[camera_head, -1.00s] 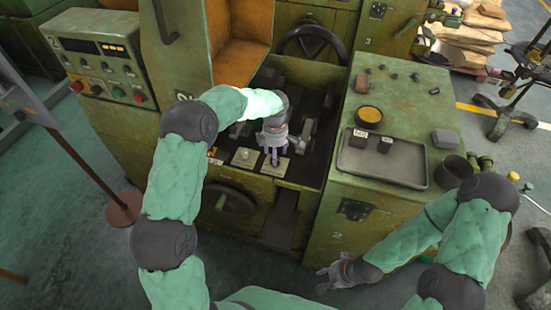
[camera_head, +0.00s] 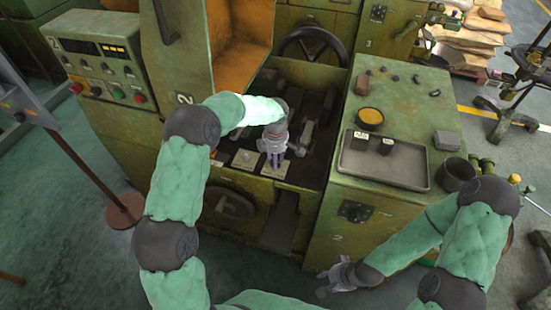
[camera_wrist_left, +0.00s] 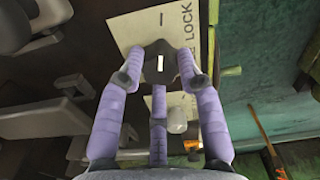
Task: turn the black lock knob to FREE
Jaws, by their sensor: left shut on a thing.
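The black lock knob (camera_wrist_left: 152,64) with a white line shows in the left wrist view. It sits on a pale label plate (camera_wrist_left: 128,32) on which the word LOCK reads at the right. The fingers of my left gripper (camera_wrist_left: 160,72) are closed around the knob, touching its sides. The knob's white line lies roughly along the picture's vertical. In the head view my left gripper (camera_head: 273,160) is down at the front ledge of the machine and hides the knob. My right gripper (camera_head: 322,281) is empty, with its fingers apart, low in front of the right cabinet.
Another label plate (camera_head: 245,159) with a small pale knob lies left of my left gripper. A grey tray (camera_head: 385,180) with small labelled blocks sits on the right cabinet. A handwheel (camera_head: 313,45) stands behind. A post (camera_head: 85,170) on a round base stands at left.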

